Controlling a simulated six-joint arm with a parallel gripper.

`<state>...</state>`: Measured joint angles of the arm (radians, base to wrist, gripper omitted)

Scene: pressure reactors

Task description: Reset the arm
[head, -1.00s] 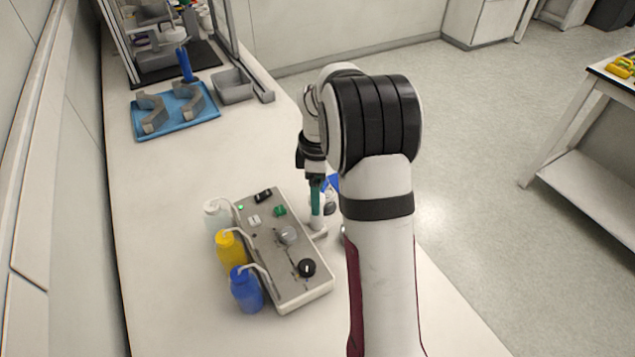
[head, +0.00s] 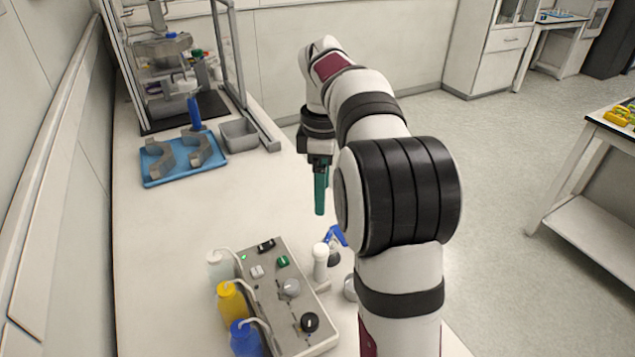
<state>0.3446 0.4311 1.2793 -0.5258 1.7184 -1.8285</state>
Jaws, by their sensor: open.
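My gripper (head: 320,190) hangs pointing down above the bench, right of its middle. Its green fingers are seen nearly edge-on, one over the other, and are open with nothing visible between them. Below it stand a grey control box (head: 285,290) with knobs and a small white upright cylinder (head: 320,264) at the box's right side. The fingertips are clear of both.
White, yellow (head: 231,303) and blue (head: 246,338) bottles with tubes line the box's left side. A blue tray (head: 182,174) with grey curved clamps, a grey bin (head: 239,135) and a framed reactor stand (head: 170,75) are farther back. The mid-bench is clear.

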